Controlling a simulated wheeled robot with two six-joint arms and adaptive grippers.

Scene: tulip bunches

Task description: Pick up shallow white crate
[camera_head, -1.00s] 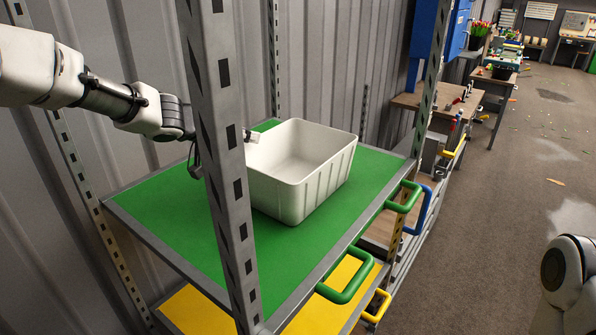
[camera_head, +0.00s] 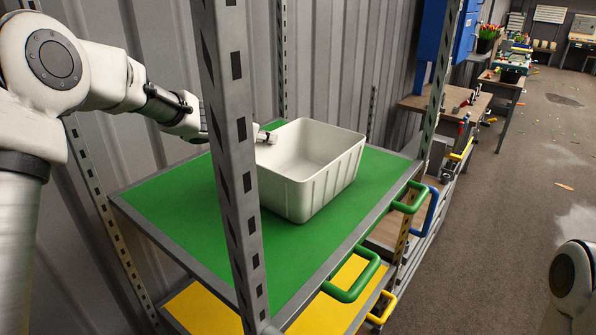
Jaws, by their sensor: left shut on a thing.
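The shallow white crate (camera_head: 325,182) stands upright and looks empty on the green shelf (camera_head: 185,208). My left arm comes in from the left and passes behind the metal post. My left gripper (camera_head: 266,137) is at the crate's left rim, shut on it, with a fingertip showing inside the wall. The post hides most of this gripper and the crate's left end. My right gripper is out of view; only a white part of my right arm shows at the lower right edge.
A perforated metal post (camera_head: 236,150) rises in front of the shelf. Green handles (camera_head: 352,277) stick out along the shelf's front edge. A yellow shelf (camera_head: 205,308) lies below. Workbenches (camera_head: 440,104) line the wall beyond. The floor (camera_head: 500,210) at right is mostly open.

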